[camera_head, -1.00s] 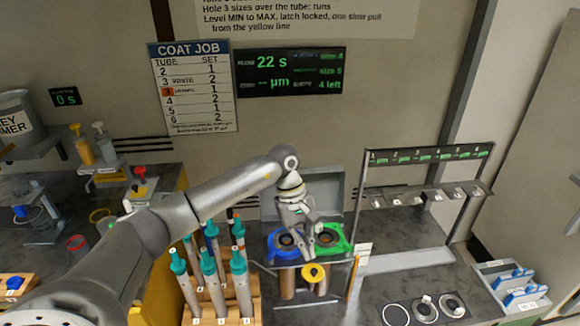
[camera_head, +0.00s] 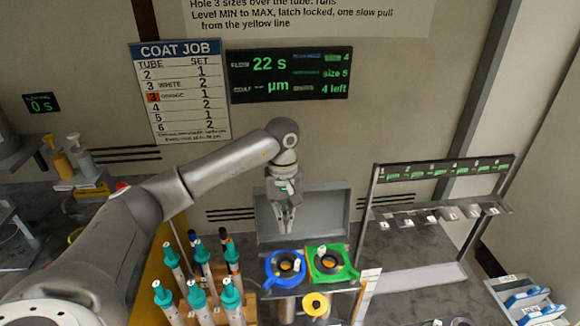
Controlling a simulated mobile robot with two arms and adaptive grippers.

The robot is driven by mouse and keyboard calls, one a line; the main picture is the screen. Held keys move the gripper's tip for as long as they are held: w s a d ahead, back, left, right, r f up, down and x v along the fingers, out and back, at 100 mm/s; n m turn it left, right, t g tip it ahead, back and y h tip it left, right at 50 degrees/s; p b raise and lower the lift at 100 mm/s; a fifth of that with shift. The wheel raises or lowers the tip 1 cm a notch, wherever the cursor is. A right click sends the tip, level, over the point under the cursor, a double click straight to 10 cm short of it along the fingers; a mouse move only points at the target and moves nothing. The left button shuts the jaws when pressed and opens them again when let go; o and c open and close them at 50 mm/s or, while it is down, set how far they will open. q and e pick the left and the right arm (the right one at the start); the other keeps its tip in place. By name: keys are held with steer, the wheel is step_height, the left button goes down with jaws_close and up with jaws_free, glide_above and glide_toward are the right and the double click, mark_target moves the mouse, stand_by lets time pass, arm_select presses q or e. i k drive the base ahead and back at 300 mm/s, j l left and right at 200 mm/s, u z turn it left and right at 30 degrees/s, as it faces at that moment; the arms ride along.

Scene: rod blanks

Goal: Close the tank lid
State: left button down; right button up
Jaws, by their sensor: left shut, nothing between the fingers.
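The tank lid (camera_head: 330,212) is a grey panel standing open and upright behind the tank. The tank top (camera_head: 328,289) carries a blue ring (camera_head: 271,279) and a green ring (camera_head: 348,271), each around a dark round opening. My left gripper (camera_head: 286,228) points down, shut and empty, in front of the left part of the lid and above the blue ring. It hides a strip of the lid; I cannot tell whether it touches it. My right gripper is not in view.
Several teal-capped tubes (camera_head: 198,299) stand in a wooden rack left of the tank. A yellow ring (camera_head: 315,304) sits at the tank's front. A white card (camera_head: 370,276) stands at its right. A metal frame (camera_head: 371,210) with small holders stands further right.

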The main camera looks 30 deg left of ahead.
mark_target(324, 211)
steer(key=i+j, duration=0.8)
steer(key=i, duration=0.15)
